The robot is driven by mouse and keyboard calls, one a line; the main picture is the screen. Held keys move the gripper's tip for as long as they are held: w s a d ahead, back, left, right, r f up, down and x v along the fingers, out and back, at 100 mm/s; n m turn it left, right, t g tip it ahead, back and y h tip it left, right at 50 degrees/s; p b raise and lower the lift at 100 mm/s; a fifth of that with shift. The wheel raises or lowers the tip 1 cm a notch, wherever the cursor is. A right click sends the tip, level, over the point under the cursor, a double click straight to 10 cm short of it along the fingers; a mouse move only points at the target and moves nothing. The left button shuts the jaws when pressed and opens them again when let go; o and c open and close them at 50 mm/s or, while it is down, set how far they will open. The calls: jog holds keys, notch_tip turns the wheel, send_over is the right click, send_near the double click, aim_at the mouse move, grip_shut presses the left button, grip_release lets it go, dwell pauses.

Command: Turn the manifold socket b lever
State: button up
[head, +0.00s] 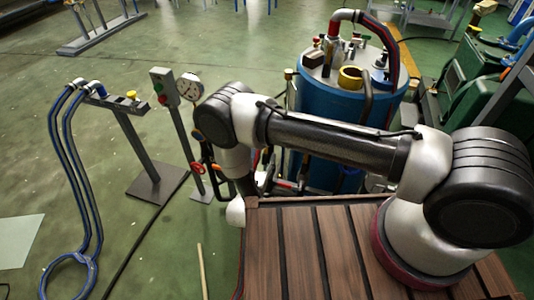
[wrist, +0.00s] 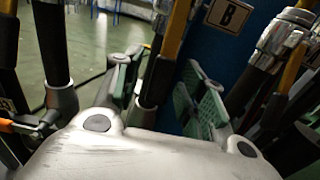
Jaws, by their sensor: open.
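In the wrist view my gripper (wrist: 160,78) is open, its green-padded fingers spread on either side of a dark upright piece with a yellow-orange strip (wrist: 174,32). I cannot tell whether this piece is the socket B lever or whether a finger touches it. A plate marked B (wrist: 229,14) is fixed to a blue surface just beyond, up and right of the fingers. In the head view my arm hides most of the manifold area. An orange lever (head: 216,167) shows left of my wrist there; its socket is not readable.
A blue tank (head: 330,105) with fittings and a red hose stands behind my arm. A gauge (head: 190,86) and a switch post (head: 165,90) stand to its left. Metal fittings (wrist: 285,35) and another orange handle (wrist: 18,126) crowd the gripper's sides.

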jog(key=shift+w+d, duration=0.1)
jog(key=shift+w, duration=0.2)
grip_shut()
jog(key=shift+s+r, duration=0.1)
jog(key=s+g, duration=0.1)
jog(key=s+r+g+y, duration=0.1)
jog(key=g, duration=0.1)
jog(key=shift+a+r, duration=0.2)
jog(key=shift+a, duration=0.2)
jog(key=g, duration=0.1)
jog(key=s+r+g+y, duration=0.1)
jog(key=r+g, duration=0.1)
jog(key=shift+s+a+g+y, duration=0.3)
jog(key=shift+g, duration=0.1)
jog(key=g+y, duration=0.3)
jog(key=g, duration=0.5)
send_near(264, 158)
jog(key=shift+s+a+f, duration=0.25)
jog(key=shift+s+f, duration=0.15)
jog(key=shift+s, duration=0.35)
jog(key=shift+s+a+f, duration=0.25)
jog(key=shift+s+f, duration=0.15)
jog(key=shift+s, duration=0.4)
